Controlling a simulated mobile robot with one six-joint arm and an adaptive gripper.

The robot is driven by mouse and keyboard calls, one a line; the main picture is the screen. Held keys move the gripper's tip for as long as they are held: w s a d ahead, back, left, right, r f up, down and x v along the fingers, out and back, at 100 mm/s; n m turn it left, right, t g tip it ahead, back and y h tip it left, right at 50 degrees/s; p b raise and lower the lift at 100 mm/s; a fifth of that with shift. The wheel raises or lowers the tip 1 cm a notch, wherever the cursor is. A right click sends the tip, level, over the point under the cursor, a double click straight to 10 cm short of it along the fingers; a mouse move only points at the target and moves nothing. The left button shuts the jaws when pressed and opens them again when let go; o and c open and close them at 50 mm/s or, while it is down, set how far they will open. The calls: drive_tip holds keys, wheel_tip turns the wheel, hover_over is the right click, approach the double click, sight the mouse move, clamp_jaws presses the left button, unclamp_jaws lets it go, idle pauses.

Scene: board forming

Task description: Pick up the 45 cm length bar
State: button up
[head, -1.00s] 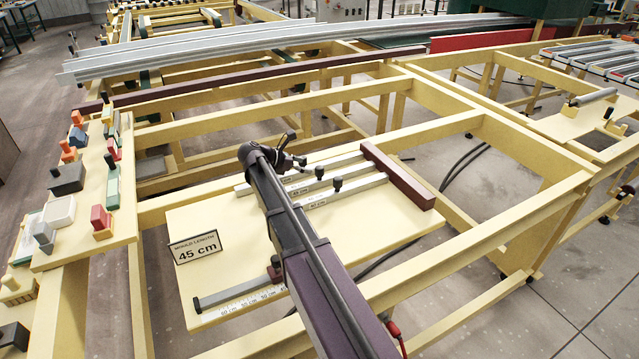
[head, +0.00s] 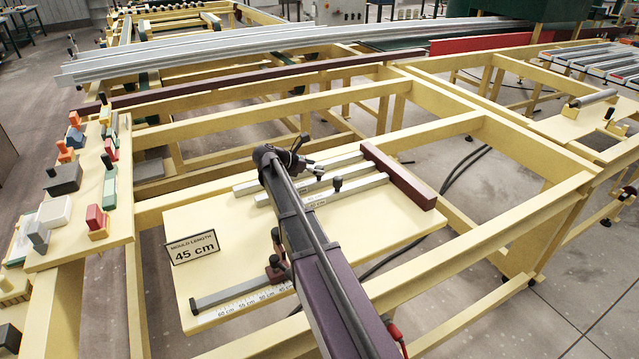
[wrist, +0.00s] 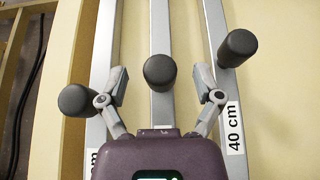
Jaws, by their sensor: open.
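Three grey bars with black knobs lie side by side on the pale board (head: 370,225). In the wrist view, the right bar (wrist: 230,85) is labelled 40 cm. The middle bar (wrist: 162,105) has its black knob (wrist: 159,71) between my fingers, and no label of it shows. The left bar (wrist: 103,45) has a label cut off to "cm". My gripper (wrist: 165,85) is open over the middle bar, with one finger on each side. It also shows in the head view (head: 313,161). Whether it touches the knob, I cannot tell.
A sign (head: 194,247) on the board reads mould length 45 cm. A maroon bar (head: 400,177) lies across the bars' right ends. A ruler strip (head: 240,302) runs along the board's front left. Small coloured blocks stand on a side shelf (head: 85,235).

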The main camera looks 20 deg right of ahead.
clamp_jaws()
drive_tip(key=shift+r, duration=0.1)
idle(0.4)
wheel_tip(320, 180, up, 10)
drive_tip(key=p, duration=1)
idle(0.6)
